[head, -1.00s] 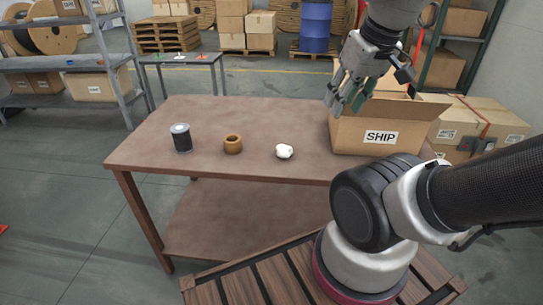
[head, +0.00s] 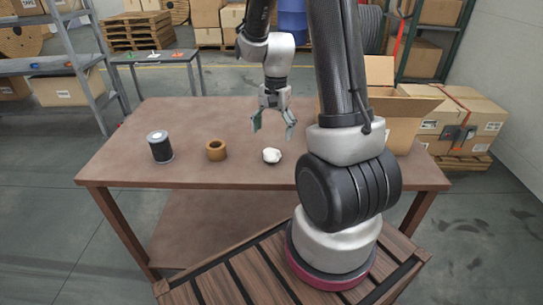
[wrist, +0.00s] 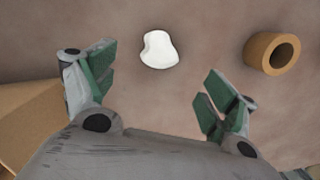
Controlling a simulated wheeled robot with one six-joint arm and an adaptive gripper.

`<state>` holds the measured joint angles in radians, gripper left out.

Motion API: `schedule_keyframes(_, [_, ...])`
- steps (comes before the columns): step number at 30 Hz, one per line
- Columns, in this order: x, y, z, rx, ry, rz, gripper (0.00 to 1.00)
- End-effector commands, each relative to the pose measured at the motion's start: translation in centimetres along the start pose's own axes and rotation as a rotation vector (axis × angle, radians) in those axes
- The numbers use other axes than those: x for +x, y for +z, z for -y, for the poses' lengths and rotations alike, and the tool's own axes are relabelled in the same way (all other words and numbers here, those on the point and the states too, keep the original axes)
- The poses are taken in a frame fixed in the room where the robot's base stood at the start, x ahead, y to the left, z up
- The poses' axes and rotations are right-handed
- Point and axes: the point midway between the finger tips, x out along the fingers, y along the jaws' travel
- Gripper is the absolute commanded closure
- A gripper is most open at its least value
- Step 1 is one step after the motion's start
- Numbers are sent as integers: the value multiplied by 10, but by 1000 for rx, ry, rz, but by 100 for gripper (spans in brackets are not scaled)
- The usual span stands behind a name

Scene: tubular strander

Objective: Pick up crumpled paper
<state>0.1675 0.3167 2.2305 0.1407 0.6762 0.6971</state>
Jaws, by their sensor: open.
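The crumpled paper (head: 272,156) is a small white lump on the brown table, near its front edge. In the wrist view the paper (wrist: 158,49) lies on the tabletop beyond the fingertips, between the lines of the two fingers. My gripper (head: 273,128) points down above and behind the paper in the head view, with its fingers spread and nothing between them. In the wrist view my gripper (wrist: 158,88) shows green finger pads wide apart, not touching the paper.
A wooden ring (head: 216,150) and a black spool with a white top (head: 161,147) stand left of the paper on the table (head: 190,115). A cardboard box (head: 405,115) stands at the right end, partly hidden by my arm. The tabletop behind the spool and ring is clear.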

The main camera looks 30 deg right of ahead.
Motion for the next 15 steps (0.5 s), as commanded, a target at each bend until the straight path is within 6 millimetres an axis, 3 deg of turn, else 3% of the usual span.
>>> schedule_keyframes(15, [71,4,1,10,6,6,14])
